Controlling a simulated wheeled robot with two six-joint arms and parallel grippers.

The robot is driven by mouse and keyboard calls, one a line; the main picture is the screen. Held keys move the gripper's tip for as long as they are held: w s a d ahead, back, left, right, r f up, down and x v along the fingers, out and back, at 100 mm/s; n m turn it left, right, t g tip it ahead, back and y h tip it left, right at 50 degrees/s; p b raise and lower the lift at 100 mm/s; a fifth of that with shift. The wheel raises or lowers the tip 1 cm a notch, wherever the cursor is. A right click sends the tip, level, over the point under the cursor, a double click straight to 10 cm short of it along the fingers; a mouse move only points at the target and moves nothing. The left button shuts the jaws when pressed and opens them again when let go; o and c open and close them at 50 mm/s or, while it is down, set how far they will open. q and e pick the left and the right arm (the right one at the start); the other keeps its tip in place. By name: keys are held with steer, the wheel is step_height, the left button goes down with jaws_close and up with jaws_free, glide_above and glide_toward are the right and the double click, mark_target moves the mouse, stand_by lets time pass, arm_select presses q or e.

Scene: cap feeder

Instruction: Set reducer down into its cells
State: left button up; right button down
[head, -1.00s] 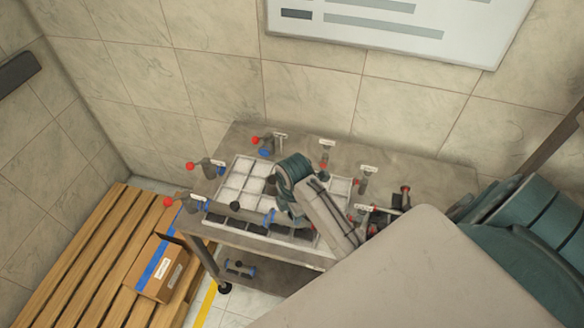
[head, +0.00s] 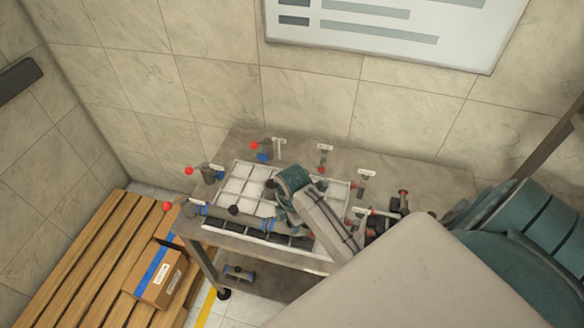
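A white tray (head: 234,179) divided into cells lies on the grey table, with a row of dark cells along its front. Grey fittings with red or blue ends stand around it beside small white label tags, such as one at the left (head: 208,176) and one at the right (head: 361,186). I cannot tell which piece is the reducer. My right arm reaches in from the right, and its teal wrist is over the middle of the tray. The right gripper's fingertips are hidden or too small to make out, as is anything held. My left gripper is not in view.
The grey table (head: 424,175) has bare room at its back right. A wooden pallet (head: 96,237) with a cardboard box (head: 154,290) stands at the left. A lower shelf holds a small blue-ended piece (head: 238,273). A tiled wall is behind.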

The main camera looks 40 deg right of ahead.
steer(key=shift+f, duration=0.45)
steer(key=c, duration=1)
jaws_free()
steer(key=shift+c, duration=0.2)
